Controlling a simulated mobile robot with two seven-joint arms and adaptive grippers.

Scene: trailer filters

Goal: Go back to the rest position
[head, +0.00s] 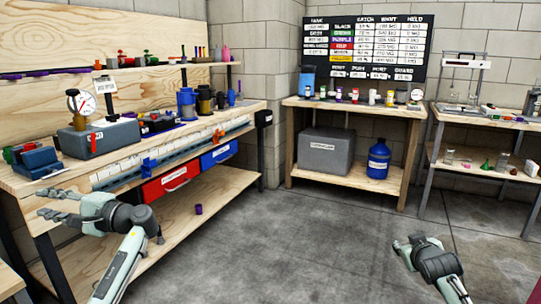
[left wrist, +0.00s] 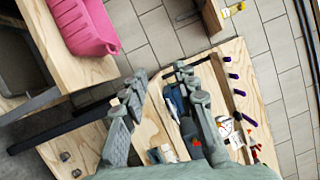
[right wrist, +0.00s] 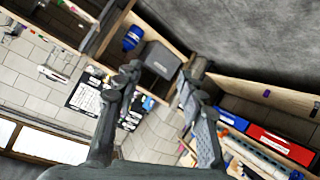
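My left gripper (head: 62,202) is at the left in the head view, in front of the wooden workbench's lower left end. Its two fingers stand apart with nothing between them; they also show apart in the left wrist view (left wrist: 160,95). My right gripper (head: 412,243) is at the lower right, over the grey floor. In the right wrist view its fingers (right wrist: 160,88) are spread and empty. Neither gripper visibly touches anything.
The workbench (head: 215,128) carries a gauge device (head: 100,137) and red (head: 170,183) and blue (head: 219,154) drawers. A purple cap (head: 198,209) lies below them. A second table (head: 350,108) stands at the back. The grey floor (head: 300,240) between my arms is clear.

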